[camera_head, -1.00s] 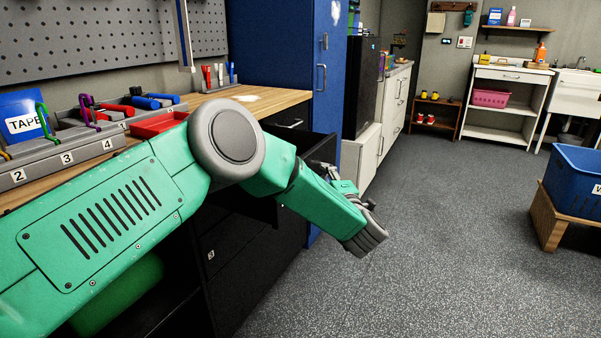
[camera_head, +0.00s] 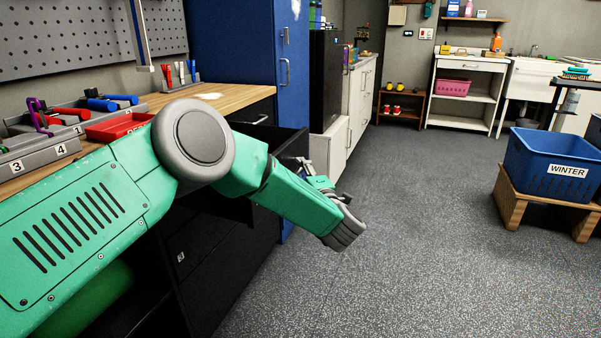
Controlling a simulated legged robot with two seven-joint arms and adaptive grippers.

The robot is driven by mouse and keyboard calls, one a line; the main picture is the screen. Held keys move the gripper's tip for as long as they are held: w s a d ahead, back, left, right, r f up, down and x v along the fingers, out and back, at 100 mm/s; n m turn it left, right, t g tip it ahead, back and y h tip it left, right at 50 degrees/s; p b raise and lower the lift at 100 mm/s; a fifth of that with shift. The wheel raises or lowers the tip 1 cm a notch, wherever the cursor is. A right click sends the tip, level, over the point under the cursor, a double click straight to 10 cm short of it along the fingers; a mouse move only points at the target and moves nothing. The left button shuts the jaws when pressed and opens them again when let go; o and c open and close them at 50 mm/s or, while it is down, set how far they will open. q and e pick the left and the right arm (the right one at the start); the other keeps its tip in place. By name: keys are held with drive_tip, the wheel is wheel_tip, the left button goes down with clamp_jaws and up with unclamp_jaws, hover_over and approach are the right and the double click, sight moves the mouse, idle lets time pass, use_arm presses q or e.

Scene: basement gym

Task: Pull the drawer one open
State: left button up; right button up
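A black drawer unit stands under the wooden bench top. One black drawer (camera_head: 291,143) sticks out from it behind my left forearm, so it stands at least partly open. Its number is not visible, so I cannot confirm it is drawer one. A lower drawer front (camera_head: 199,250) bears a small label that looks like 3. My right gripper is not in view.
A tall blue cabinet (camera_head: 235,45) stands behind the bench (camera_head: 215,100). A red tray (camera_head: 118,127) and a grey numbered organizer (camera_head: 38,157) sit on the bench. A blue WINTER crate (camera_head: 535,175) rests on a wooden stand at right. The grey floor between is clear.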

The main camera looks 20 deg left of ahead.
use_arm(q)
drive_tip(key=shift+a, duration=0.25)
drive_tip(key=shift+s+a+f, duration=0.1)
drive_tip(key=shift+s+f, duration=0.05)
drive_tip(key=shift+s, duration=0.1)
drive_tip(key=w+d+v, duration=0.1)
drive_tip(key=v, duration=1)
drive_tip(key=s+a+f+m+g+h+p, duration=0.25)
drive_tip(key=s+f+m+h+p, duration=0.35)
drive_tip(key=s+f+m+h, duration=0.85)
drive_tip(key=s+a+f+m+g+p, duration=0.1)
drive_tip(key=s+a+m+g, duration=0.2)
drive_tip(key=s, duration=0.7)
drive_tip(key=s+a+f+m+g+y+p, duration=0.1)
drive_tip(key=s+a+m+g, duration=0.3)
drive_tip(key=s, duration=0.6)
drive_tip(key=s+a+f+m+g+y+p, duration=0.1)
drive_tip(key=s+a+f+m+g, duration=0.2)
drive_tip(key=s, duration=0.6)
drive_tip(key=shift+s+a+g+p, duration=0.35)
drive_tip(key=shift+a+g, duration=0.5)
drive_tip(key=shift+a, duration=0.3)
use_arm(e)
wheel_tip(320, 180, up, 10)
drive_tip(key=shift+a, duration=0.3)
